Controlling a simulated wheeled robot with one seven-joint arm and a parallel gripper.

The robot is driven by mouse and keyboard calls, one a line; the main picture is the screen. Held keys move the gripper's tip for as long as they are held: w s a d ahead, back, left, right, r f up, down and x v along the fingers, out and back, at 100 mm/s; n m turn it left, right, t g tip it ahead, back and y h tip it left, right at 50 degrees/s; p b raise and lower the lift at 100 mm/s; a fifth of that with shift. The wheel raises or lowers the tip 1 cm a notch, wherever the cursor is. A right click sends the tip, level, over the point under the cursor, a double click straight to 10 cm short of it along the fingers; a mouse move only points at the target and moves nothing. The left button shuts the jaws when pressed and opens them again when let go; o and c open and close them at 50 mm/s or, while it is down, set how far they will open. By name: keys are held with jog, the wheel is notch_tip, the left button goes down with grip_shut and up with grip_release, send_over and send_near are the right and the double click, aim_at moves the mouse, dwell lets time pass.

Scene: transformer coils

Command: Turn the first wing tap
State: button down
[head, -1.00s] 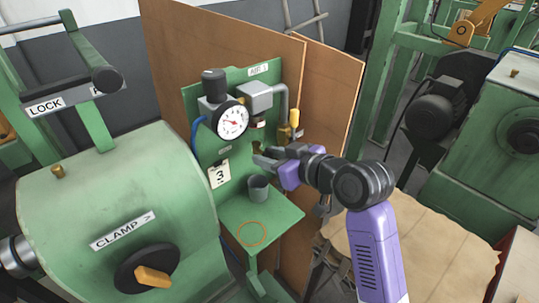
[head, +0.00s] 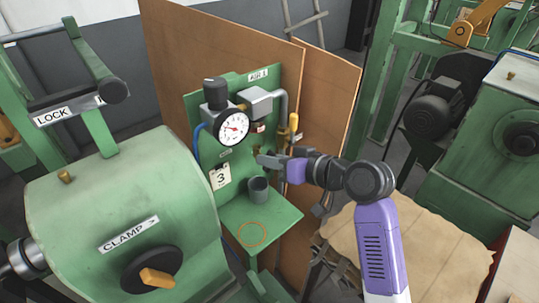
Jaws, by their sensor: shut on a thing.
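A green panel labelled AIR 1 (head: 240,95) stands in the middle of the head view. A small brass wing tap (head: 257,147) is low on its face, mostly hidden by the fingers. My gripper (head: 262,160) reaches in from the right and is shut on the wing tap. The fingers lie nearly level and show close to edge-on. The exact contact is too small to see.
A round gauge (head: 233,127), a tag marked 3 (head: 220,176) and a yellow-handled valve (head: 293,124) are close by on the panel. A large green drum (head: 120,205) is at the left.

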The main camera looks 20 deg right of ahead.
jog(key=c, duration=1.5)
grip_release()
jog(key=shift+o, duration=0.2)
jog(key=b+v, duration=0.1)
jog(key=v, duration=0.7)
jog(key=shift+b, duration=0.3)
jog(key=shift+f, duration=0.1)
